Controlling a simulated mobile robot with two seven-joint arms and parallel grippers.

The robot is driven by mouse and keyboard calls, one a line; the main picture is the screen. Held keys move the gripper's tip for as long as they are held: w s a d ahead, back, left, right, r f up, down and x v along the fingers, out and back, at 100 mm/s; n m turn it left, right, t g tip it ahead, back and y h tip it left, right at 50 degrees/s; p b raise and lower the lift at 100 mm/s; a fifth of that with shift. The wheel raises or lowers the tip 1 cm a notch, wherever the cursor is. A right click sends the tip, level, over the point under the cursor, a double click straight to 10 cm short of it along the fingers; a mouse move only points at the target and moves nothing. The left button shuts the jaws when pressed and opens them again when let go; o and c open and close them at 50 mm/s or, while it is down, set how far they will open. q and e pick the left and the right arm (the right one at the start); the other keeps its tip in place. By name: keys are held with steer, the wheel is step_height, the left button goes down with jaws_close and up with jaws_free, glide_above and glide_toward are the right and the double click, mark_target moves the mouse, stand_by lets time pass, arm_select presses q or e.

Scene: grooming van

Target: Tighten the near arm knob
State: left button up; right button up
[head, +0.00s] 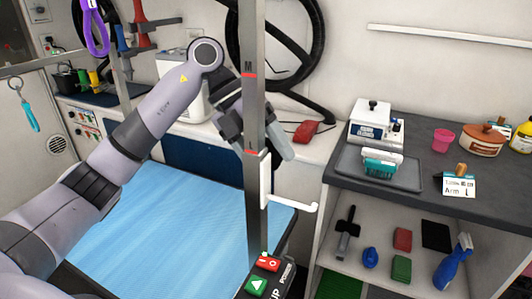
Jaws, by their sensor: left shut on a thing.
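The near arm post (253,100) is a grey upright bar with red marks and the letters M and L. A white bracket with a hooked rod (291,202) is on it just below the L mark. My left gripper (256,138) reaches in from the left at the height of the L mark, and the post covers its middle. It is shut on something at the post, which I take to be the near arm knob. The knob itself is hidden, so its turn cannot be seen. My right gripper is out of view.
A blue table mat (165,225) lies below my left arm. A control box with red and green buttons (262,276) is at the post's foot. On the right, a dark counter (415,150) holds a grey tray (404,181), a white device (371,118) and a pink cup (442,140).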

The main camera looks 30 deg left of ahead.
arm_select(q)
steer(key=shift+a+f+h+b, duration=0.15)
steer(key=shift+h+b, duration=0.4)
steer(key=shift+h, duration=0.65)
steer(key=shift+h+b, duration=0.45)
steer(key=shift+h, duration=0.45)
steer(key=h+b, duration=0.1)
steer(key=h, duration=0.1)
steer(key=shift+f+t+h+b, duration=0.1)
steer(key=shift+t+h+b, duration=0.2)
steer(key=shift+b, duration=0.05)
steer(key=h+b, duration=0.4)
steer(key=h, duration=0.1)
steer(key=shift+w+f+h, duration=0.1)
steer(key=shift+f+h, duration=0.05)
steer(key=shift+h, duration=0.15)
steer(key=h+b, duration=0.4)
steer(key=shift+t, duration=0.3)
steer(key=shift+h+b, duration=1.2)
steer(key=shift+h, duration=0.5)
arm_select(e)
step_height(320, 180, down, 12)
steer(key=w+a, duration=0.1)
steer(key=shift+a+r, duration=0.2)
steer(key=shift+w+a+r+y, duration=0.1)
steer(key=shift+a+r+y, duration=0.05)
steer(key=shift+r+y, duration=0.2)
arm_select(q)
steer(key=shift+r, duration=0.2)
